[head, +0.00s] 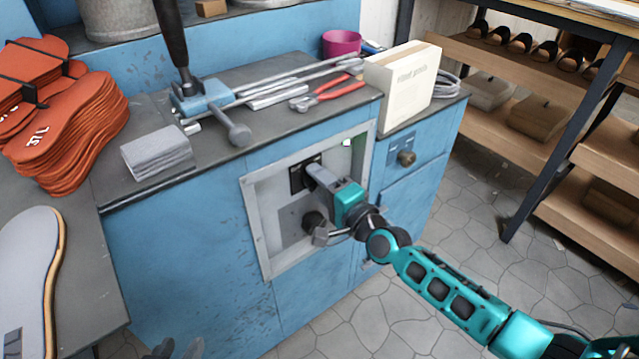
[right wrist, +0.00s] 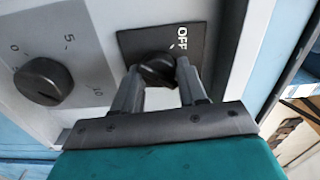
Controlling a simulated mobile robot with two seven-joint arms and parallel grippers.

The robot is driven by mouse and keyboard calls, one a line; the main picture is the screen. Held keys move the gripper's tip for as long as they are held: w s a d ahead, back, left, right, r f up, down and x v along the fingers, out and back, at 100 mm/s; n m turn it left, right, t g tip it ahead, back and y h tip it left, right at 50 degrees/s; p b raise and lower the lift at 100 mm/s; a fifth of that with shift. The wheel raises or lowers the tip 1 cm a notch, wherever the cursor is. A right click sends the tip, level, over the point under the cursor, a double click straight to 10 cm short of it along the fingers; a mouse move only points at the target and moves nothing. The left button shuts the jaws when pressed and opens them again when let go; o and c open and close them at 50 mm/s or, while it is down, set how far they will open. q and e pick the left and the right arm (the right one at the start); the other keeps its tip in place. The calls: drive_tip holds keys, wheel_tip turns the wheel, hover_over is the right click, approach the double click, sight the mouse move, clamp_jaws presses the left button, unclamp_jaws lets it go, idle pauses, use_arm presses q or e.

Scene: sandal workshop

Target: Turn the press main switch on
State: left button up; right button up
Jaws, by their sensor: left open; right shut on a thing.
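The press main switch is a black rotary knob (right wrist: 158,68) on a black square plate (right wrist: 203,52) with a white OFF label. The plate also shows in the head view (head: 296,180), on the grey panel of the blue cabinet. My right gripper (right wrist: 160,80) is shut on the knob, one finger on each side; in the head view it reaches the plate from the right (head: 315,172). The ON label is not visible, and I cannot tell the knob's exact pointing. My left gripper (head: 175,350) is open at the bottom edge of the head view, partly cut off.
A black numbered dial (right wrist: 43,81) sits beside the switch on the panel (head: 259,235). A cream box (head: 400,85), red-handled pliers (head: 330,93) and a grey stack (head: 157,152) lie on the cabinet top. Shelving (head: 560,140) stands at the right. The tiled floor before the cabinet is clear.

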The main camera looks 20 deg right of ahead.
drive_tip(key=shift+s+f+m, duration=0.1)
drive_tip(key=shift+f+m, duration=0.2)
drive_tip(key=shift+m, duration=0.2)
drive_tip(key=o, duration=0.7)
drive_tip(key=shift+o, duration=1.4)
drive_tip(key=shift+r, duration=0.2)
drive_tip(key=p+v, duration=0.1)
drive_tip(key=v, duration=1.2)
drive_tip(key=shift+p, duration=0.35)
drive_tip(key=shift+a, duration=0.1)
